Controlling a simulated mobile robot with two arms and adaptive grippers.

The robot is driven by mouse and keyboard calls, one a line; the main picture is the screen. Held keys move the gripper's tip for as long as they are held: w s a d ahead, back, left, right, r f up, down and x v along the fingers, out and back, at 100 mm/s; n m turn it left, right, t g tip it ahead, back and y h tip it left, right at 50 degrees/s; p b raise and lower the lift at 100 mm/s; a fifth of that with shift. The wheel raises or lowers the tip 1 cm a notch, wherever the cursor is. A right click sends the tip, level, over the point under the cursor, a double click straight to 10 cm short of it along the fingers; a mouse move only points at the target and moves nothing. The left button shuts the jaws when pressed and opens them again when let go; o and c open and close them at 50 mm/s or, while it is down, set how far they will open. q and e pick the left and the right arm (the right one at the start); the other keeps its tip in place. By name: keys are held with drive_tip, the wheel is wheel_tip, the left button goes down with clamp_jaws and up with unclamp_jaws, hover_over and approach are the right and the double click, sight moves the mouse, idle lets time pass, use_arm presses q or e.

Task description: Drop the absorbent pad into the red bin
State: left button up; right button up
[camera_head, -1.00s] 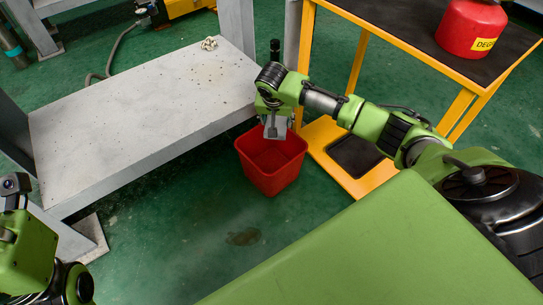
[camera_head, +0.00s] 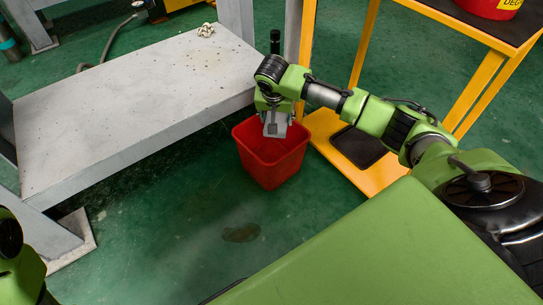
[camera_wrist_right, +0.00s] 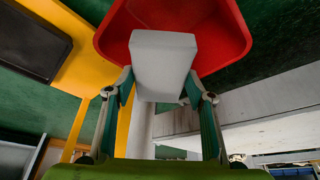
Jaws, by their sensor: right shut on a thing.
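The red bin (camera_head: 272,172) stands on the green floor by the end of the grey table. My right gripper (camera_head: 275,120) is over the bin's opening, pointing down. It is shut on the absorbent pad (camera_head: 272,129), a pale grey block. In the right wrist view the pad (camera_wrist_right: 163,58) sits between the fingertips of the gripper (camera_wrist_right: 163,88), with the red bin (camera_wrist_right: 215,22) behind it. I cannot tell exactly how far the pad is above or below the rim. Only part of my left arm shows at the lower left; its gripper is out of view.
The grey table (camera_head: 130,95) stands left of the bin, with a small pale clump (camera_head: 206,30) on it. A yellow cart (camera_head: 360,165) with a dark lower mat is close to the bin's right. A red container (camera_head: 488,8) stands on its top. A dark stain (camera_head: 241,232) marks the floor.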

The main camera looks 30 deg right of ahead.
drive_tip(key=o, duration=1.1)
drive_tip(key=shift+c, duration=0.2)
drive_tip(key=shift+r, duration=0.1)
drive_tip(key=v, duration=1.2)
drive_tip(key=shift+a, duration=0.1)
